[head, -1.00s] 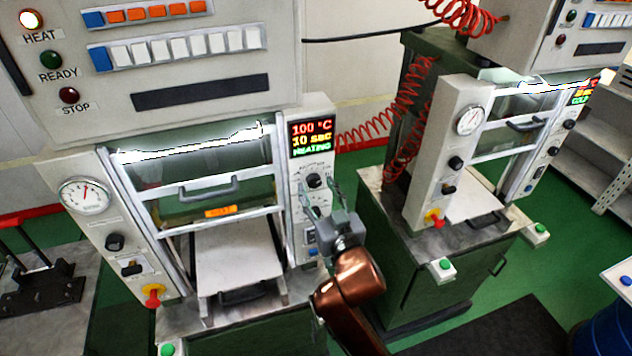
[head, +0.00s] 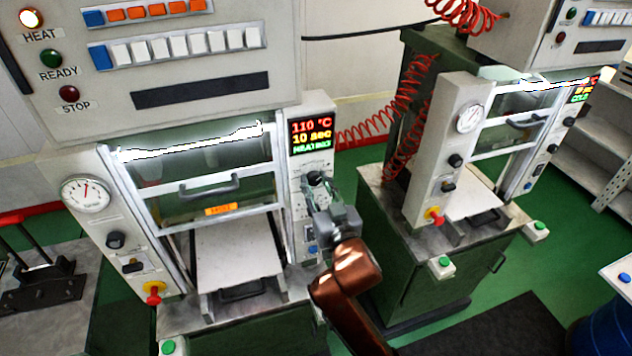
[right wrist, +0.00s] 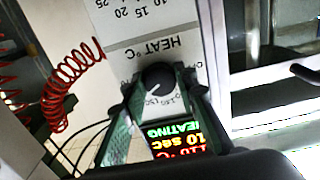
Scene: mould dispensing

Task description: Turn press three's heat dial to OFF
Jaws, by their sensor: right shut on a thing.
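The near press (head: 84,235) has a white right-hand panel with a black heat dial (head: 314,177) below its lit display (head: 312,134). The display reads 110 °C, 10 sec, HEATING. My right gripper (head: 318,187) is at this dial, shut on it. In the right wrist view, the round black dial (right wrist: 157,74) sits between the two fingertips (right wrist: 158,86), under the printed words HEAT °C. The fingers cover part of the scale, so the pointer setting is unclear. My left gripper is not in view.
A second press (head: 440,150) stands to the right on a green cabinet, with a coiled red hose (head: 385,118) between the presses. An upper control box (head: 180,70) overhangs the near press. Grey shelves (head: 600,150) stand far right. Green floor lies between them.

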